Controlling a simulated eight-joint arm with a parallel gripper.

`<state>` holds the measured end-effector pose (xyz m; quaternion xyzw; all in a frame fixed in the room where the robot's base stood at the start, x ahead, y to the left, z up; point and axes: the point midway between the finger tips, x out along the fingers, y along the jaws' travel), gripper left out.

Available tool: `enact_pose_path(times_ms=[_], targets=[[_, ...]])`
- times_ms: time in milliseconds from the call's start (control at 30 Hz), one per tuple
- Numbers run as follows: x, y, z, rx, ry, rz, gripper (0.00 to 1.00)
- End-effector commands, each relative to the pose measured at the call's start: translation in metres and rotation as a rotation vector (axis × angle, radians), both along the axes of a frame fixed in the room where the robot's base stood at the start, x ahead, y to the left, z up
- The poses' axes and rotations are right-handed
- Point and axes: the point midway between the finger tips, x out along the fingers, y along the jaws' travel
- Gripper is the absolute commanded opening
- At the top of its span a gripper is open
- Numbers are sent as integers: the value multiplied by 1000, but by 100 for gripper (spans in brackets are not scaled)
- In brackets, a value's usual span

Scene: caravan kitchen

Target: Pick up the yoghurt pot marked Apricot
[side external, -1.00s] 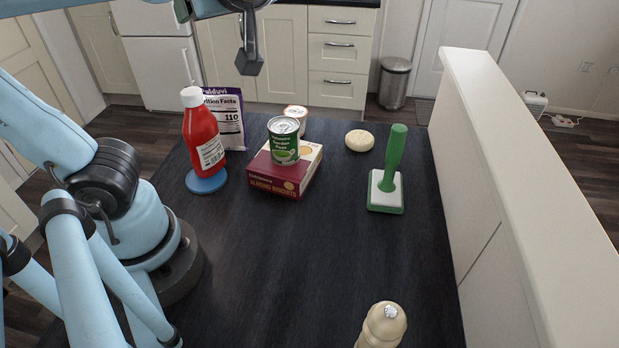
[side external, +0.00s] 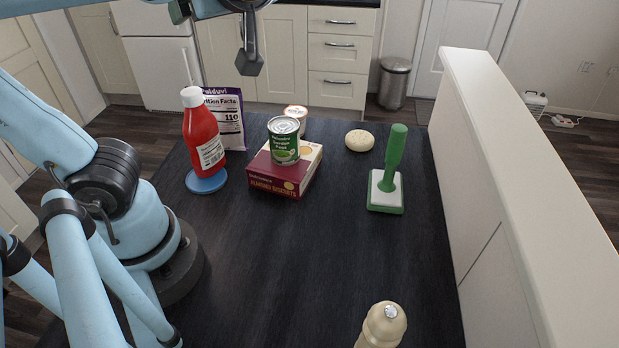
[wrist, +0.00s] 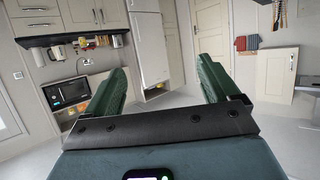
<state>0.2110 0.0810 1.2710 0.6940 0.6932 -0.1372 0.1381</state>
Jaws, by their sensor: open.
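A small pot (side external: 296,112) with a pale lid and an orange-toned label stands at the far side of the dark table in the side view. It is behind the green can and the biscuit box, which hide its lower part. Its lettering is too small to read, so I cannot tell if it says Apricot. My gripper (wrist: 163,70) is open and empty in the wrist view, its two green fingers apart and facing the room's cupboards. In the side view only part of my arm's end shows at the top edge, above and left of the pot.
A green can (side external: 285,141) stands on an almond biscuit box (side external: 273,181). Left are a red bottle (side external: 203,140) on a blue disc (side external: 206,183) and a snack bag (side external: 226,118). Right are a round roll (side external: 359,140) and a green-handled brush (side external: 386,185). A pepper mill (side external: 381,328) stands nearest; mid-table is clear.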

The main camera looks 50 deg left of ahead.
Motion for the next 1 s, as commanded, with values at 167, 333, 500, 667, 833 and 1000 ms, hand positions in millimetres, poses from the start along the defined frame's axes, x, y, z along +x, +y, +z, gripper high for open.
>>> enact_pose_path(times_ms=[167,333,500,667,833,1000], targets=[[6,-1,-2,-1,60,-23,89],[31,-4,-11,-3,323,-124,89],[63,-4,-27,-8,683,-265,89],[92,-2,-46,-16,1021,-400,89],[121,3,-71,-26,1379,-545,89],[148,12,-100,-38,1737,-693,89]])
